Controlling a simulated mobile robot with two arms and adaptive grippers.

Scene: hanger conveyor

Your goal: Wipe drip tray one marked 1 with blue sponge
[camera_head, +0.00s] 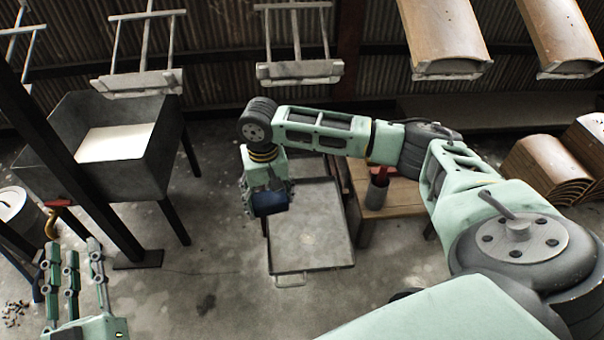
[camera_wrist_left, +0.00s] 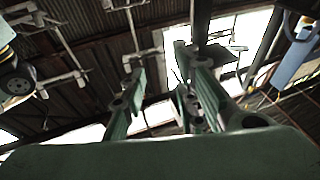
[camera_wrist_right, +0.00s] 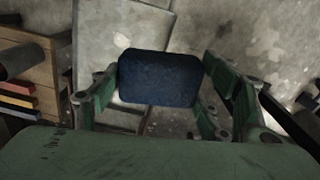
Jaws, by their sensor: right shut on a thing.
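The blue sponge (camera_head: 270,202) is held in my right gripper (camera_head: 266,196), which is shut on it. In the right wrist view the dark blue sponge (camera_wrist_right: 160,78) sits between the green fingers. A grey flat tray (camera_head: 312,240) lies below and to the right of the sponge in the head view. The sponge overlaps the tray's upper left edge in the picture; I cannot tell whether it touches. No number on the tray is readable. My left gripper (camera_head: 75,275) is at the lower left, fingers spread upward, open and empty. Its fingers also show in the left wrist view (camera_wrist_left: 180,95).
A wooden bench (camera_head: 395,198) with a dark cup (camera_head: 376,194) stands right of the tray. A grey tub (camera_head: 165,150) on legs and a dark post (camera_head: 75,150) stand at the left. Hanging racks (camera_head: 300,70) line the back. Floor left of the tray is clear.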

